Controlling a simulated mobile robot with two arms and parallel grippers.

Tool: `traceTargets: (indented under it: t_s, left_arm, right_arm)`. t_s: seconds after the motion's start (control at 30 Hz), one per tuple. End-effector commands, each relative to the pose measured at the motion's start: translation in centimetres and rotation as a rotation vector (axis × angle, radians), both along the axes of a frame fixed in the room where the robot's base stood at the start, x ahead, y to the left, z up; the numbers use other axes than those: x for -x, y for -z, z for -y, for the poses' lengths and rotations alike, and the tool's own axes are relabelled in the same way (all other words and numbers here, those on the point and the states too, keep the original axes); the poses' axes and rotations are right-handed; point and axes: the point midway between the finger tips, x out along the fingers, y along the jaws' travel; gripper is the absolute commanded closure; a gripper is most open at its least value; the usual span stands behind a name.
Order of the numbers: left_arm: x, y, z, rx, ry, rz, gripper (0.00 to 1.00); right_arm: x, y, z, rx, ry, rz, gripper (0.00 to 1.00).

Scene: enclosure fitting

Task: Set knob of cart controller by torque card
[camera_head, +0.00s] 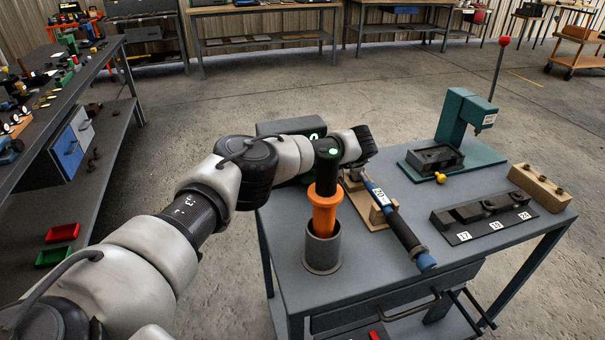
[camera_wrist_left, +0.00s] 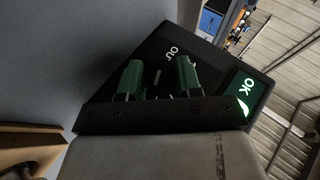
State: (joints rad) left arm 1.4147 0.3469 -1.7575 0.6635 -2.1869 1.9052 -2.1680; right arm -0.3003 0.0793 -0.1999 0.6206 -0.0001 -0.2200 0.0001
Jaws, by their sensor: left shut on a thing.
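The cart controller is a dark box (camera_head: 285,127) at the cart's far left corner, partly hidden behind my left arm. In the left wrist view its dark face (camera_wrist_left: 210,62) carries the letters "OU" and a lit green "OK" display (camera_wrist_left: 246,88). My left gripper (camera_wrist_left: 159,72) has its two green fingers at this face, on either side of a dark knob (camera_wrist_left: 158,77) with a pale line. It is shut on the knob, whose outline is hard to make out. In the head view the fingers are hidden. I cannot make out a separate torque card; a blue torque wrench (camera_head: 401,228) bears a white label.
An orange-handled tool (camera_head: 323,212) stands in a grey cup (camera_head: 322,252) close to my forearm. The wrench lies on a wooden rest. A black socket tray (camera_head: 463,236), a teal press (camera_head: 455,115) and a wooden block (camera_head: 541,187) occupy the right side of the cart (camera_head: 385,275).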

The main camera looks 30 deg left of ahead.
Motion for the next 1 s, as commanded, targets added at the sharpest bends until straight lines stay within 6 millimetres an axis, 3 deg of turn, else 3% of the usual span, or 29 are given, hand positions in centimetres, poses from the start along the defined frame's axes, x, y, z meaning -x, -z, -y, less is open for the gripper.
traceTargets:
  t_s: [0.37, 0.4, 0.57, 0.87, 1.0]
  left_arm:
    - [0.0, -0.1, 0.0, -0.003, 0.002, -0.003, 0.89]
    - [0.0, 0.0, 0.0, -0.003, 0.002, -0.003, 0.64]
    - [0.0, 0.0, 0.0, -0.003, 0.002, -0.004, 0.40]
    - [0.0, -0.1, 0.1, -0.002, 0.001, -0.004, 0.40]
    - [0.2, -0.9, 0.5, -0.003, 0.000, -0.004, 0.40]
  right_arm:
    - [0.0, 0.0, 0.0, 0.000, 0.000, 0.000, 0.32]
    - [0.0, 0.0, 0.0, 0.000, 0.000, 0.000, 0.32]
    - [0.0, 0.0, 0.0, 0.000, 0.000, 0.000, 0.32]
    - [0.0, -0.1, 0.0, 0.000, 0.000, -0.001, 0.32]
    - [0.0, -1.2, 0.0, 0.000, 0.000, -0.001, 0.32]
